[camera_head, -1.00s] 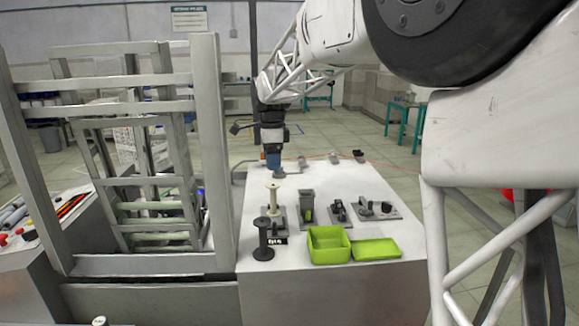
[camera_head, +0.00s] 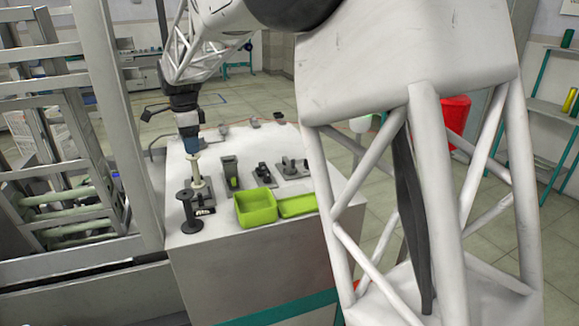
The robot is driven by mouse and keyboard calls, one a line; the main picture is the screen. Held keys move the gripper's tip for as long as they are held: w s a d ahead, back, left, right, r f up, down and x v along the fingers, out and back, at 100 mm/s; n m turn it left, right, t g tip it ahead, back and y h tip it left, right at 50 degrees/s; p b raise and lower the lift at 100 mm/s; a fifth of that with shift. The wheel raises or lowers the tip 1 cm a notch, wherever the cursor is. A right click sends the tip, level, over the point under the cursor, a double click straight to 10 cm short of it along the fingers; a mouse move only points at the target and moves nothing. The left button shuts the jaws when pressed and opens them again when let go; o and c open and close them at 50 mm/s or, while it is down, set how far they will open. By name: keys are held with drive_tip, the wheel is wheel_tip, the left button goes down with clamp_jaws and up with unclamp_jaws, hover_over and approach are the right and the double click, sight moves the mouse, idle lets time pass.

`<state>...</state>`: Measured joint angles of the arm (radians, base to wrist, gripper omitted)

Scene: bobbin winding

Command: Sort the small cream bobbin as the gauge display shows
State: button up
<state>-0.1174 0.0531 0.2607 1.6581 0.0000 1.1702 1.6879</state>
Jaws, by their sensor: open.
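A cream bobbin (camera_head: 198,182) stands upright on a dark base on the white table. My gripper (camera_head: 191,150) is open and points down at the bobbin's top. I cannot tell whether its fingers are above the top flange or around it. A small dark display (camera_head: 204,211) with white letters sits in front of the bobbin; the letters are too small to read surely. A lime-green deep bin (camera_head: 256,214) and a shallow lime-green tray (camera_head: 298,206) stand side by side to the right.
A dark grey spool (camera_head: 188,212) stands upright just left of the display. A grey metal frame (camera_head: 125,130) rises left of the table.

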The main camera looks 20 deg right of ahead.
sight(193, 156)
drive_tip(key=shift+f, duration=1.85)
drive_tip(key=shift+c, duration=0.2)
drive_tip(key=c, duration=0.6)
drive_tip(key=shift+r, duration=0.2)
drive_tip(key=shift+r, duration=2.35)
